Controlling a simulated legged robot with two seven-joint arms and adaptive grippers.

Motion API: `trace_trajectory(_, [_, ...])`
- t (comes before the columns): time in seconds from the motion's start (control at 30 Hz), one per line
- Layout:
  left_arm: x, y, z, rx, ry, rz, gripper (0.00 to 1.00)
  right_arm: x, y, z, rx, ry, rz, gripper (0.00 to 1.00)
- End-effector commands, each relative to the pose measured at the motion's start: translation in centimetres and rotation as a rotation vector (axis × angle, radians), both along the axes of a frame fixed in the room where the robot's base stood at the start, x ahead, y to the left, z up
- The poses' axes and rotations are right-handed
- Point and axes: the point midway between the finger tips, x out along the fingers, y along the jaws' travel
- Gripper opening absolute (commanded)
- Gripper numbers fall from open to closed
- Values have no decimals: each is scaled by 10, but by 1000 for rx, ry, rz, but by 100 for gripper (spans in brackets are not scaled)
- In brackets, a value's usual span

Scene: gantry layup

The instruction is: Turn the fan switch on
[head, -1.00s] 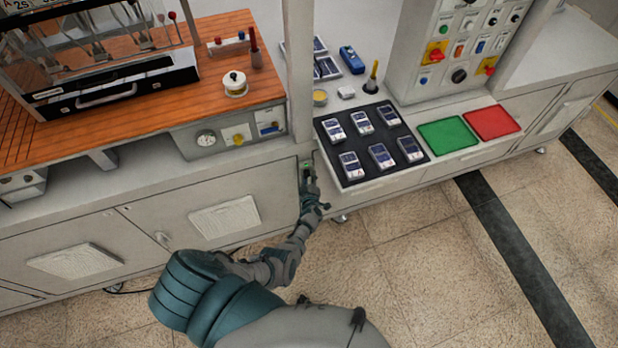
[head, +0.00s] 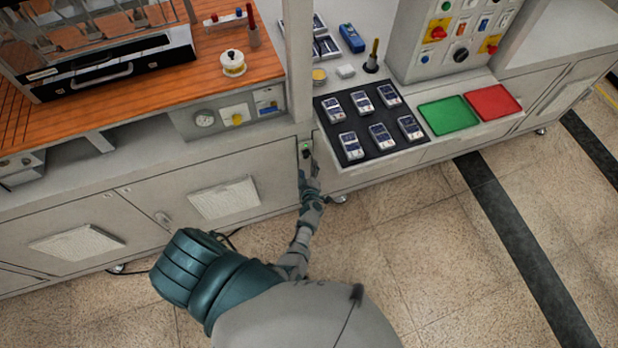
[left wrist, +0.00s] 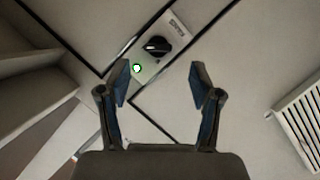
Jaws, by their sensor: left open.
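The fan switch is a black rotary knob (left wrist: 156,46) on a small pale labelled plate, seen in the left wrist view. A round indicator (left wrist: 137,69) beside it glows white with a green rim. In the head view the switch plate (head: 305,147) sits on the cabinet post, with a green spot showing. My left gripper (left wrist: 160,80) is open and empty, its fingers spread below the knob in the picture and apart from it. In the head view the left gripper (head: 311,172) points at the plate from just in front. My right gripper is not in view.
A black mat (head: 355,148) with several handheld meters lies right of the post. Beyond it are a green tray (head: 448,115) and a red tray (head: 493,102). A vented cabinet door (head: 225,198) is at left. The tiled floor (head: 430,250) is clear at right.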

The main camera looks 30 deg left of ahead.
Motion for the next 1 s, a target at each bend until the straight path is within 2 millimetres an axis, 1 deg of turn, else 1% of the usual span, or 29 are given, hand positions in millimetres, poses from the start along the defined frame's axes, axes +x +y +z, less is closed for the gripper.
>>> trace_trajectory(0.03, [-10, -8, 2, -4, 1, 1, 65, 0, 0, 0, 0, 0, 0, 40])
trace_trajectory(0.1, [-20, -13, 5, -3, 2, 2, 65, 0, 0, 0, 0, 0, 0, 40])
trace_trajectory(0.2, [-31, -21, 9, -1, 3, 0, 65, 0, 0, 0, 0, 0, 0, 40])
trace_trajectory(0.3, [-37, -25, 11, -1, 3, -1, 65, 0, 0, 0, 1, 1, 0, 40])
trace_trajectory(0.47, [-41, -27, 13, -1, 3, 0, 65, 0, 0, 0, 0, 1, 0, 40])
trace_trajectory(0.9, [-40, -27, 12, -1, 2, -1, 65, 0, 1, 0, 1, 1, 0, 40])
trace_trajectory(0.97, [-40, -28, 10, 1, 8, -10, 65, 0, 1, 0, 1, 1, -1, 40])
trace_trajectory(1.0, [-41, -32, 6, 6, 21, -29, 65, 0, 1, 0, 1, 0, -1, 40])
